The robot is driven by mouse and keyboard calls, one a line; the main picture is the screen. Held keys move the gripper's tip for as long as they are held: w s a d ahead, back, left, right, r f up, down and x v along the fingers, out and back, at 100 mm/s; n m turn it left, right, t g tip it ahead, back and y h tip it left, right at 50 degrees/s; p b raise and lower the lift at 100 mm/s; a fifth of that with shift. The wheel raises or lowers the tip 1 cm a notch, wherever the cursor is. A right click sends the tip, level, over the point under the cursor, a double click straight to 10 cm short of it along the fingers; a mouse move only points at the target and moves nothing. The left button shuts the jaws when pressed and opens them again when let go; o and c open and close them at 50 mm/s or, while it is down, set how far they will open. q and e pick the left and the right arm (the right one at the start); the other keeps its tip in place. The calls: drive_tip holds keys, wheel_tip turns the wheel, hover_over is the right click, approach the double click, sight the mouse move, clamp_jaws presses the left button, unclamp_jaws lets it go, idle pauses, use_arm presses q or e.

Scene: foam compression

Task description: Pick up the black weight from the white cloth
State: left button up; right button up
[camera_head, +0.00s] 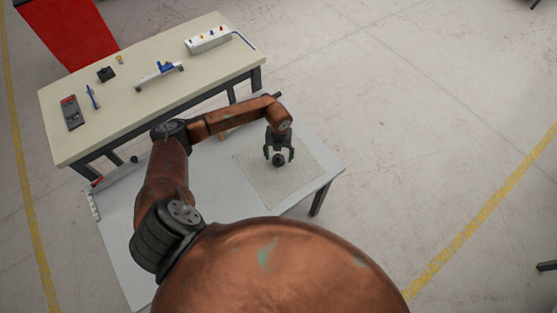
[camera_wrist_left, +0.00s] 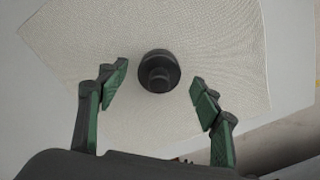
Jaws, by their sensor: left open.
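The black weight (camera_head: 278,160) stands on the white cloth (camera_head: 305,179) on the nearer table. It is a dark round body with a narrower knob on top. In the left wrist view the weight (camera_wrist_left: 158,71) lies ahead of and between the fingertips, with the cloth (camera_wrist_left: 215,35) around it. My left gripper (camera_head: 279,153) is open and points down over the weight. In the left wrist view the open fingers (camera_wrist_left: 158,85) are spread to either side of the weight, with a gap on both sides and no contact seen. My right gripper is not in view.
The cloth lies near the right end of the grey-white table (camera_head: 118,215). A beige workbench (camera_head: 140,110) behind holds a white box with colored knobs (camera_head: 208,40), a blue-and-white device (camera_head: 158,74) and a dark meter (camera_head: 71,112). A red cabinet (camera_head: 72,28) stands behind it.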

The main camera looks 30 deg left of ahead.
use_arm(q)
drive_tip(key=shift+f, duration=0.7)
drive_tip(key=shift+c, duration=0.2)
clamp_jaws()
